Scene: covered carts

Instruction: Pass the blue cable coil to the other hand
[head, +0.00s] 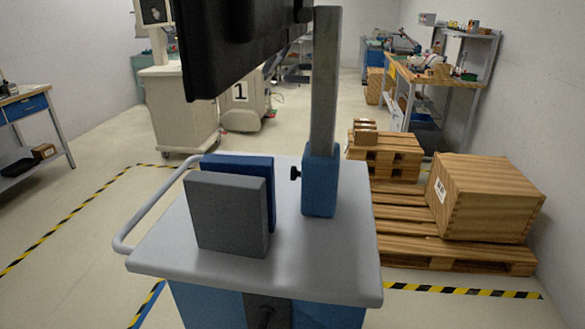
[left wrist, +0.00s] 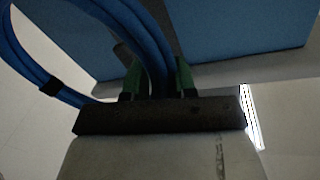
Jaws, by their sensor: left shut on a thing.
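The blue cable coil (left wrist: 146,36) shows in the left wrist view as thick blue loops that run up and out to the left, with a black tie around one strand. My left gripper (left wrist: 159,78) has green-lined fingers and is shut on the coil, with strands passing between them. The upper part of the coil is cut off by the frame edge. The coil and both grippers are out of sight in the head view, and my right gripper shows in neither view.
A grey-topped cart (head: 335,262) stands in front, bearing a grey block (head: 228,213), a blue block behind it and a post (head: 322,110). A dark monitor (head: 235,45) hangs above. Pallets with a wooden crate (head: 487,198) are at right. A blue surface (left wrist: 240,28) is close behind the coil.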

